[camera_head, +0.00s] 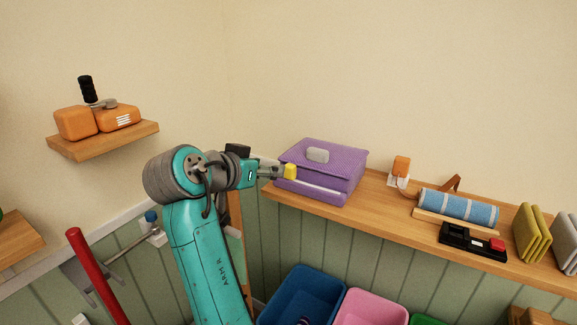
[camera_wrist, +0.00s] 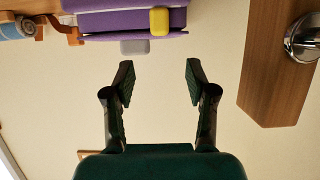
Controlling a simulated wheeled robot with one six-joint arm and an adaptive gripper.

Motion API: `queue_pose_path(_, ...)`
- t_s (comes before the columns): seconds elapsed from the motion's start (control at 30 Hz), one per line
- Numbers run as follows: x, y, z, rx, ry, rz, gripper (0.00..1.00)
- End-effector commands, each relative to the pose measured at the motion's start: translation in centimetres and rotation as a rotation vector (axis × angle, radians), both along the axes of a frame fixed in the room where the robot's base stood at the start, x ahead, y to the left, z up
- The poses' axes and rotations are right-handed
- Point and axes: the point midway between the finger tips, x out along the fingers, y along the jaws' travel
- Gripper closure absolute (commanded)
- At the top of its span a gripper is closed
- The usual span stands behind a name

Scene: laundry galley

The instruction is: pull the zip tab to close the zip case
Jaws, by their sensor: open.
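The purple zip case (camera_head: 345,158) lies on the wooden shelf, with a pale zip line (camera_head: 315,187) along its front side. The yellow zip tab (camera_head: 290,171) is at the left end of that line. In the wrist view the case (camera_wrist: 100,20) is at the top edge and the yellow tab (camera_wrist: 160,21) stands out ahead of my fingers.
The shelf (camera_head: 390,203) continues right with an orange-and-white item (camera_head: 400,170), a blue roll (camera_head: 458,206), a black tray (camera_head: 472,241) and folded olive cloths (camera_head: 532,232). Blue (camera_head: 300,293) and pink (camera_head: 370,308) bins stand below. Left, a small shelf (camera_head: 105,140) holds orange items.

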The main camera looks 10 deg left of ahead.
Motion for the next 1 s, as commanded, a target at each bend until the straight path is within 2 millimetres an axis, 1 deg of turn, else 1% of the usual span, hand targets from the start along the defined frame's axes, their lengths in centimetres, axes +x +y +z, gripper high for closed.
queue_pose_path(0.4, 6.0, -2.3, -2.7, -0.002, 0.002, -0.002, 0.44)
queue_pose_path(0.5, 7.2, -2.8, -3.3, -0.002, 0.001, -0.001, 0.44)
queue_pose_path(0.7, 8.6, -3.2, -3.8, -0.001, 0.0, 0.0, 0.44)
queue_pose_path(1.0, 8.8, -3.3, -4.0, -0.001, -0.001, 0.0, 0.44)
